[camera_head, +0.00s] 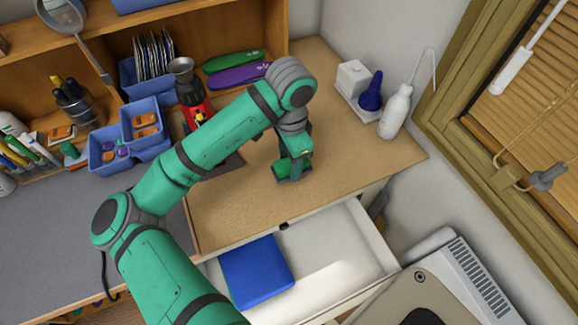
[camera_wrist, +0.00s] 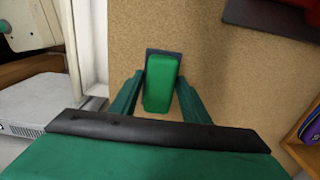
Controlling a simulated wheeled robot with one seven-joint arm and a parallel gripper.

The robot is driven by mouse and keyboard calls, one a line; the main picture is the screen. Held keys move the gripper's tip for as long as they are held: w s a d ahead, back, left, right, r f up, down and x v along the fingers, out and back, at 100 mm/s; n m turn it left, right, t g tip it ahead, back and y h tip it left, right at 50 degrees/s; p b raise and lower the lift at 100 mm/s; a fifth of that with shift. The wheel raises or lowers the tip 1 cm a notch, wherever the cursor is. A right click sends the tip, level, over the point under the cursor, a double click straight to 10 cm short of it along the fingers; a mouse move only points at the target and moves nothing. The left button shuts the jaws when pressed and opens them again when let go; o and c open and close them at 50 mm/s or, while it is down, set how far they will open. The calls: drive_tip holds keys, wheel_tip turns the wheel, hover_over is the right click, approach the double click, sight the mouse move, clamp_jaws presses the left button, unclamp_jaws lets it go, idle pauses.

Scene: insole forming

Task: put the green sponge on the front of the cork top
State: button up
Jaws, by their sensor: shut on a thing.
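The green sponge (camera_wrist: 162,85) is between the two fingers of my gripper (camera_wrist: 161,92) in the wrist view, and the gripper is shut on it. A dark grey part shows at the sponge's far end. The cork top (camera_wrist: 215,75) lies under it. In the head view my gripper (camera_head: 294,162) is low over the front middle of the cork top (camera_head: 350,155), near its front edge. The sponge is hard to tell apart from the green fingers there. I cannot tell whether the sponge touches the cork.
Below the cork's front edge a white drawer (camera_head: 335,250) stands open with a blue item (camera_head: 257,272) in it. A white bottle (camera_head: 396,112) and a blue bottle (camera_head: 371,92) stand at the back right. Blue bins (camera_head: 108,150) and a red-based device (camera_head: 190,95) are left. The cork's right side is clear.

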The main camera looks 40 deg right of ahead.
sight(289, 168)
drive_tip(key=shift+w+d+f, duration=0.25)
drive_tip(key=shift+w+f, duration=0.25)
drive_tip(key=shift+f, duration=0.15)
wheel_tip(289, 168, down, 3)
drive_tip(key=shift+w+f, duration=0.1)
drive_tip(key=shift+f, duration=0.05)
drive_tip(key=o, duration=1)
wheel_tip(289, 168, up, 12)
drive_tip(key=shift+r, duration=0.1)
